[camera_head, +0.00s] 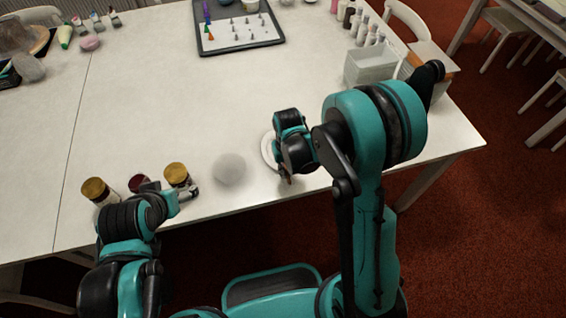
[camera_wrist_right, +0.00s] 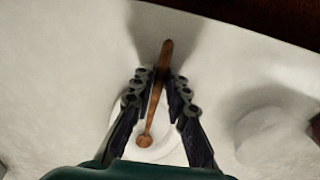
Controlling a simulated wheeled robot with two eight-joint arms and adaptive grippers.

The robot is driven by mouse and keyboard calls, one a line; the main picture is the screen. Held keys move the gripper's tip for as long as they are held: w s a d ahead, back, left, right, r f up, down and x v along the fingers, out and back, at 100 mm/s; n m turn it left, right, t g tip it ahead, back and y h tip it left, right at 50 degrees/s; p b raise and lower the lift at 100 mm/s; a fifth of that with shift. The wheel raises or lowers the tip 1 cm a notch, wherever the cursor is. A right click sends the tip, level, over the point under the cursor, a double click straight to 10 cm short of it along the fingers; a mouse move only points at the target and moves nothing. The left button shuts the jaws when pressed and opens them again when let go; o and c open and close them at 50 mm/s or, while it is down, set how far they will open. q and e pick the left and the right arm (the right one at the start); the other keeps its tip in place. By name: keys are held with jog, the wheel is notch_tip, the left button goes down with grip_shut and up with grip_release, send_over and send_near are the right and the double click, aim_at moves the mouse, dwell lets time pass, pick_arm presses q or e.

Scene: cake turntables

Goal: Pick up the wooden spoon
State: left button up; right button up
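The wooden spoon (camera_wrist_right: 158,90) is brown and slim. In the right wrist view its small round end lies over a white saucer (camera_wrist_right: 172,152), and its handle points toward the table edge. My right gripper (camera_wrist_right: 161,82) has a finger on each side of the handle, with the tips very close to it. I cannot tell whether both fingers touch it. In the head view my right gripper (camera_head: 286,172) is over the saucer (camera_head: 267,150) and hides most of the spoon. My left gripper (camera_head: 187,193) is beside the jars near the front edge; its finger gap is unclear.
A white round object (camera_head: 229,169) stands left of the saucer. Jars with yellow lids (camera_head: 95,189) (camera_head: 176,174) and a dark red jar (camera_head: 139,183) stand by my left gripper. A grey bin (camera_head: 369,68) and a tray (camera_head: 238,42) are farther back. The table middle is clear.

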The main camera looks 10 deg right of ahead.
grip_shut()
jog(key=shift+r+p, duration=0.35)
jog(key=shift+r, duration=0.3)
notch_tip(320, 180, up, 3)
jog(key=shift+p, duration=0.75)
jog(key=s+d+r+p, duration=0.2)
jog(key=s+r, duration=0.4)
jog(key=s, duration=0.5)
jog(key=shift+d+r+p, duration=0.35)
jog(key=shift+d+p, duration=0.05)
jog(key=shift+p, duration=0.5)
